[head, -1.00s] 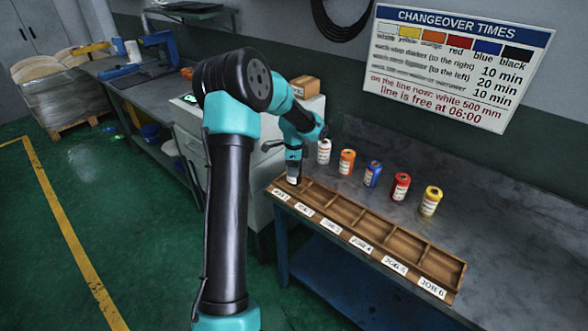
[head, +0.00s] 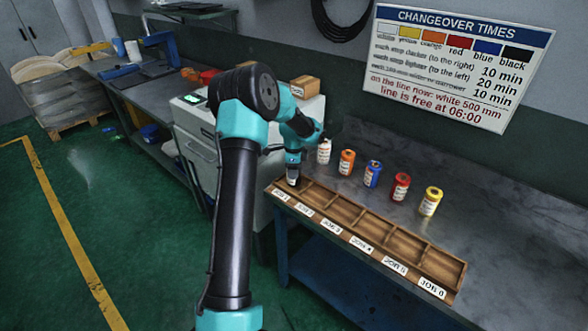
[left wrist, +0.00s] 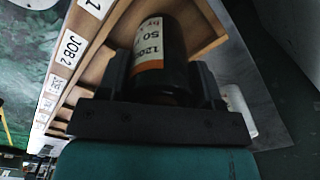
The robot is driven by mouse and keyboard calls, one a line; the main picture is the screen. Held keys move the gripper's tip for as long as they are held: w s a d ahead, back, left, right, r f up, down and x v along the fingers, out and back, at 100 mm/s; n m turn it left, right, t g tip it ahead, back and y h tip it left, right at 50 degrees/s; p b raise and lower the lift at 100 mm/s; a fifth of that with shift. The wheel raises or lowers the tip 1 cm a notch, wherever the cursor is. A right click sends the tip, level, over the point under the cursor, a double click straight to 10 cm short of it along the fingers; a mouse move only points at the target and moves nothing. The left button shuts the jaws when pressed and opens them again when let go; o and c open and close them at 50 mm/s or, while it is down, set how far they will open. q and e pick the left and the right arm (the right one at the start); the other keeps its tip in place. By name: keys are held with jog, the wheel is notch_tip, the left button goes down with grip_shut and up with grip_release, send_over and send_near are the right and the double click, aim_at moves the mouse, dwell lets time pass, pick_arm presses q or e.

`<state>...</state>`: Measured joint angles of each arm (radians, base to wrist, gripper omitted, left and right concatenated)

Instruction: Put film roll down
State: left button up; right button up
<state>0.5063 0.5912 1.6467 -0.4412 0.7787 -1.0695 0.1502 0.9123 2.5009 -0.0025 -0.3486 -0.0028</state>
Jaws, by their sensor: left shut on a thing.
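My left gripper (head: 293,173) is shut on a black film roll (left wrist: 162,48) with a white and orange label. In the left wrist view the roll stands between the two dark fingers, against the wooden tray. In the head view the roll is low at the JOB 1 compartment, the far-left end of the tray (head: 372,259). I cannot tell whether its base touches the compartment floor. The other compartments, labelled up to JOB 6, look empty. My right gripper is not in view.
A white roll (head: 323,151), an orange roll (head: 346,162), a blue roll (head: 372,174), a red roll (head: 400,187) and a yellow roll (head: 430,201) stand in a row behind the tray on the grey bench (head: 500,235). A changeover sign (head: 455,65) hangs on the wall.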

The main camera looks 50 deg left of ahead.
pick_arm(q)
jog(key=shift+f, duration=0.1)
jog(key=o, duration=1)
notch_tip(320, 180, up, 12)
jog(key=shift+r, duration=0.15)
jog(key=shift+d, duration=0.1)
dwell(0.7)
